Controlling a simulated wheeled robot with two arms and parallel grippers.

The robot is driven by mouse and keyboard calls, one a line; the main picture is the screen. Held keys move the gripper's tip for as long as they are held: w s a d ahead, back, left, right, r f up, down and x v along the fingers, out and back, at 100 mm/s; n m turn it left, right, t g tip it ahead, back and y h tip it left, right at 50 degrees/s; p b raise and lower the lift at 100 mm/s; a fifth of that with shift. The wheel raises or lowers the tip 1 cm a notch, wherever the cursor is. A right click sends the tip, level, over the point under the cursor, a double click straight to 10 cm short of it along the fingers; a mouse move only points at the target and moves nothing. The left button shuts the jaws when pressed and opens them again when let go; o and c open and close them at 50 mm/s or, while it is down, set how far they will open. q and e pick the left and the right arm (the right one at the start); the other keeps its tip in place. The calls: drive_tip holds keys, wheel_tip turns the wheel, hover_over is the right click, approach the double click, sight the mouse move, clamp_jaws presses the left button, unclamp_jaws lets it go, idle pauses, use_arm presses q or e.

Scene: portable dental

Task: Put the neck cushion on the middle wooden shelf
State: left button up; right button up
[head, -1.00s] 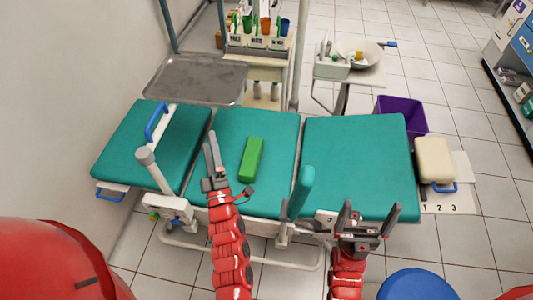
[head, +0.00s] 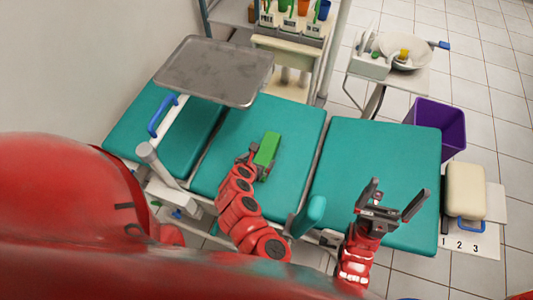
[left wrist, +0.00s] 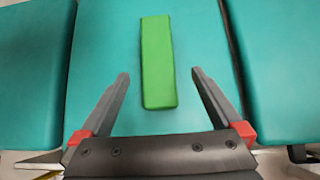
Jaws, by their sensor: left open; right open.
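The green neck cushion (head: 268,148), a long block, lies on the middle teal pad (head: 290,115) of the dental couch. It also shows in the left wrist view (left wrist: 158,60). My left gripper (head: 257,163) is open at the cushion's near end. In the left wrist view its fingers (left wrist: 160,85) point along the cushion, one on each side with gaps. My right gripper (head: 400,190) is open and empty above the right pad. I cannot clearly make out a middle wooden shelf; a cart with pale shelves (head: 285,52) stands behind the couch.
A metal tray (head: 215,70) overhangs the couch at the back left. A small teal pad (head: 308,215) stands up at the near edge. A purple bin (head: 438,128), a cream case (head: 466,192) and a basin (head: 405,50) are at the right. The right pad is clear.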

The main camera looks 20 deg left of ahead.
sight(267, 151)
use_arm(q)
drive_tip(key=x, duration=0.9)
drive_tip(key=shift+w+a+f, duration=0.2)
drive_tip(key=shift+w+f, duration=0.2)
drive_tip(key=shift+w, duration=0.05)
drive_tip(key=x, duration=0.3)
drive_tip(key=shift+w+f, duration=0.1)
drive_tip(key=shift+f, duration=0.25)
drive_tip(key=shift+w+a+f, duration=0.1)
drive_tip(key=shift+w+f, duration=0.15)
drive_tip(key=shift+c, duration=0.3)
drive_tip(key=c, duration=1.2)
